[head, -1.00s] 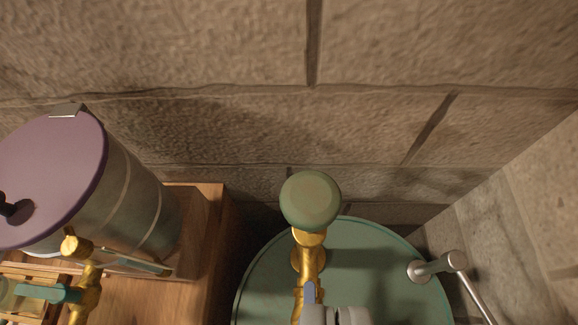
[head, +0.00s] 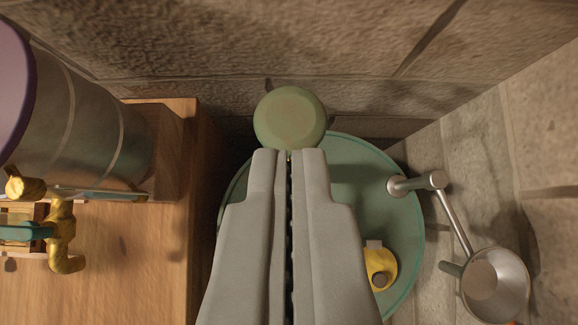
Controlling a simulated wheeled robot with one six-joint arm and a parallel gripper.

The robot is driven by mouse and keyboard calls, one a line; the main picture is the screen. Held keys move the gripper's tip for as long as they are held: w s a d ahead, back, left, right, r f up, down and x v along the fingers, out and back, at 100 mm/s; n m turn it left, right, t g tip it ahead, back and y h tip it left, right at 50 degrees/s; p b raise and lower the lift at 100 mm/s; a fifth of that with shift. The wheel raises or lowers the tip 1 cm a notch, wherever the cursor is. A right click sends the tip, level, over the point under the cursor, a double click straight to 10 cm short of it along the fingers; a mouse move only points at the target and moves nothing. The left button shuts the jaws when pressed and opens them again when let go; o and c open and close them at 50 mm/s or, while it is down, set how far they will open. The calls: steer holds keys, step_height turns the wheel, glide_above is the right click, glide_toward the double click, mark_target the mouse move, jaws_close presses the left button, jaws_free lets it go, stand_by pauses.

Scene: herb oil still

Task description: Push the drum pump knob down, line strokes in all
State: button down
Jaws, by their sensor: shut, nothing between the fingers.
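The drum pump knob (head: 290,117) is a round green cap. It stands above the green drum top (head: 350,170), near the middle of the head view. My gripper (head: 290,155) is shut and empty, with its grey fingers pointing up the picture. The fingertips overlap the knob's lower edge in the picture. I cannot tell whether they touch it or are above it. The brass pump body below the knob is hidden behind my fingers.
A wooden bench (head: 120,240) with a grey vessel (head: 90,125), purple lid (head: 12,85) and brass tap (head: 62,225) is at left. A yellow fitting (head: 380,265) sits on the drum. A metal pipe (head: 455,220) and metal cup (head: 495,285) are at right. Stone walls close the back and right.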

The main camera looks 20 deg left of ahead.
glide_above(289, 106)
steer(key=s+d, duration=0.1)
steer(key=s, duration=0.2)
step_height(289, 106, down, 5)
steer(key=shift+w+f, duration=0.15)
steer(key=shift+f, duration=0.05)
step_height(289, 106, down, 3)
steer(key=shift+f, duration=0.55)
step_height(289, 106, down, 8)
steer(key=shift+r, duration=0.1)
steer(key=shift+d, duration=0.1)
steer(key=v, duration=1.7)
steer(key=shift+s+r, duration=0.25)
steer(key=shift+r, duration=0.1)
